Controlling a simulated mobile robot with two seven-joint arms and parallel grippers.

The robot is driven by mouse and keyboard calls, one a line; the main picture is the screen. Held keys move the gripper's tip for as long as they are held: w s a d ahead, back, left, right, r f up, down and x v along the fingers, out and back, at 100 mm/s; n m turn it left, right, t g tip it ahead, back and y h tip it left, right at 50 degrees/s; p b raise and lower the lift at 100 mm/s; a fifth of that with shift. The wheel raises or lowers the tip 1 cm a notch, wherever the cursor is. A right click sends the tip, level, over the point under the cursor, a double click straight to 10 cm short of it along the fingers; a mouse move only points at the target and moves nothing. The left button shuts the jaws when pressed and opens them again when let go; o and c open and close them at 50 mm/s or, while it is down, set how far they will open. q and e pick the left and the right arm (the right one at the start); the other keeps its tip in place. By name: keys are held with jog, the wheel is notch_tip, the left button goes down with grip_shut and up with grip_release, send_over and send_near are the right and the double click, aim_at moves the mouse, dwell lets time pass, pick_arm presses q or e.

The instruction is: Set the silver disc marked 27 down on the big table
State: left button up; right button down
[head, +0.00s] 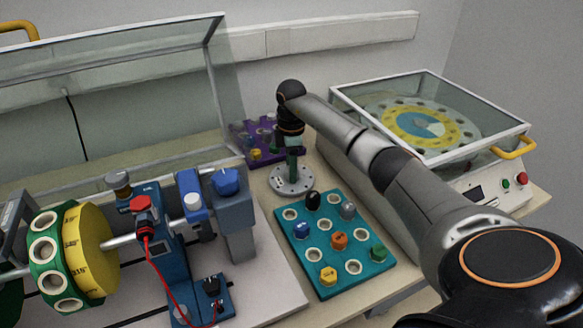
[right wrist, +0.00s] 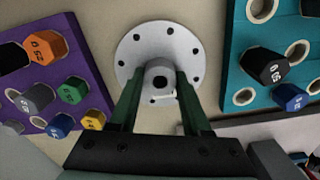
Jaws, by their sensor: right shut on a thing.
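The silver disc (head: 279,185) is a round flange with several holes around its rim and a raised hub in the middle. It also shows in the right wrist view (right wrist: 183,41). My right gripper (head: 292,176) comes from above, with its green fingers shut on the hub. The fingers also show in the right wrist view (right wrist: 160,88). The disc is level, at or just above the big table (head: 262,188); I cannot tell whether it touches. A marking on the hub is too small to read. My left gripper is not in view.
A teal block (head: 312,270) with coloured knobs lies in front of the disc, and a purple block (head: 238,132) behind it. A glass-lidded machine (head: 487,190) stands right. A rig with a yellow and green wheel (head: 88,250) stands left. Bare tabletop surrounds the disc.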

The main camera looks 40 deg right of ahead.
jog(key=shift+c, duration=1.8)
grip_release()
jog(key=shift+f, duration=0.1)
notch_tip(320, 180, up, 12)
jog(key=shift+p, duration=0.3)
